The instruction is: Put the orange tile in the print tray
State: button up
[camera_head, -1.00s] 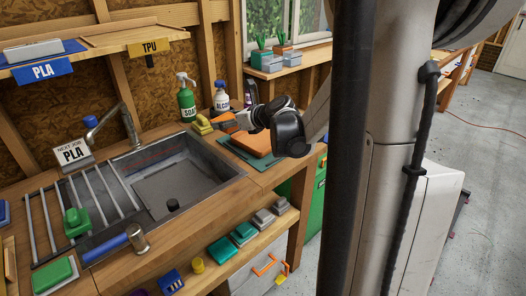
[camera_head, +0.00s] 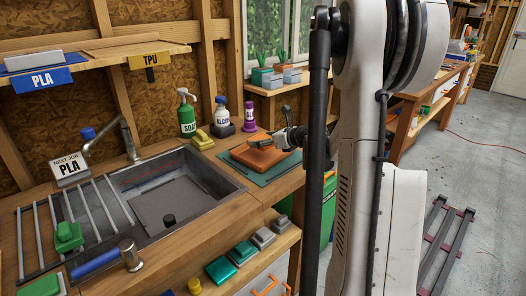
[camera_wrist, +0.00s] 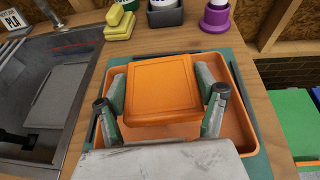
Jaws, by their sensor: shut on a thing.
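My gripper (camera_wrist: 162,88) is shut on the orange tile (camera_wrist: 162,82), with one finger on its left side and one on its right. The tile looks roughly flat and lies over the orange print tray (camera_wrist: 236,125), inside the tray's outline in the wrist view. I cannot tell whether the tile touches the tray floor. In the head view the print tray (camera_head: 243,157) sits on a green mat (camera_head: 285,170) right of the sink, with my gripper above it; the tile is hard to tell from the tray there.
The sink (camera_head: 165,200) is left of the mat. Yellow sponges (camera_head: 202,139), a soap bottle (camera_head: 187,112), an alcohol bottle (camera_head: 222,112) and a purple bottle (camera_head: 249,118) stand behind. Planters (camera_head: 268,77) are on the windowsill. The bench edge is close on the right.

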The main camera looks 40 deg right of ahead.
aim_at(263, 154)
jog(key=shift+d+f+b, duration=0.1)
jog(key=shift+f+b, duration=0.25)
jog(key=shift+f, duration=1.7)
jog(key=shift+f, duration=0.15)
jog(key=o, duration=1.2)
